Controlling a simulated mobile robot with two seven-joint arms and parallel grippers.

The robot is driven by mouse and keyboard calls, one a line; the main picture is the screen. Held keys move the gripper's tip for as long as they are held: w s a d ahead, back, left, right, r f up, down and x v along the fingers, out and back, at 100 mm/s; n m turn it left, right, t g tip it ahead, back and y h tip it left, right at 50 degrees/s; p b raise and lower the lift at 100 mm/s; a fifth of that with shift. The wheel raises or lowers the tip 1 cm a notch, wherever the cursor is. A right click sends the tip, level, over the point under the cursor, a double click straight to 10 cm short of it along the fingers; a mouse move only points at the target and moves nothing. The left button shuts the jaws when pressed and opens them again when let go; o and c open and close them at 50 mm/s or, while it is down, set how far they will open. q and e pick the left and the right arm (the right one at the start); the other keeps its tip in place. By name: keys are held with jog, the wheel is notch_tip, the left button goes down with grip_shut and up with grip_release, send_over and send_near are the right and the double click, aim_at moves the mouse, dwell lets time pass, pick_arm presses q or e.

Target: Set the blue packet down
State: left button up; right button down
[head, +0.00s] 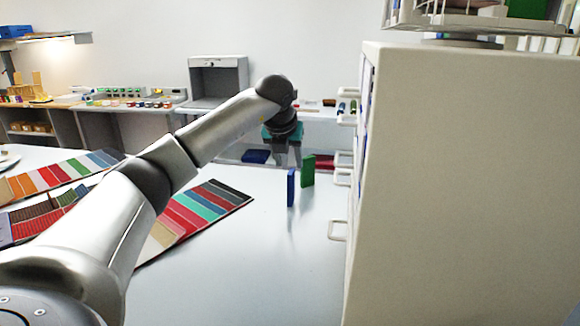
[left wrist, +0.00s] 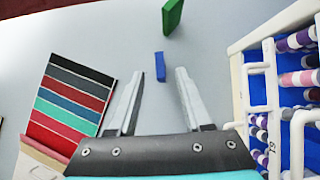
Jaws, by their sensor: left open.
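The blue packet (head: 291,187) stands upright on the pale counter (head: 265,265), with a faint reflection below it. My left gripper (head: 287,163) is above and behind it in the head view, its fingers pointing down. In the left wrist view the blue packet (left wrist: 160,66) appears between and slightly beyond the tips of my left gripper (left wrist: 159,74). The fingers are spread, with a visible gap on each side of the packet. My right gripper is not in view.
A green packet (head: 308,171) stands just behind the blue one. A large cream cabinet (head: 465,190) with wire handles rises close on the right. Striped swatch cards (head: 205,212) lie to the left. The counter in front of the packet is clear.

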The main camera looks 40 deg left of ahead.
pick_arm(q)
jog(key=v, duration=0.7)
jog(key=shift+s+r+p, duration=0.2)
jog(key=shift+r+p, duration=0.1)
jog(key=shift+p, duration=0.05)
jog(key=shift+d, duration=0.1)
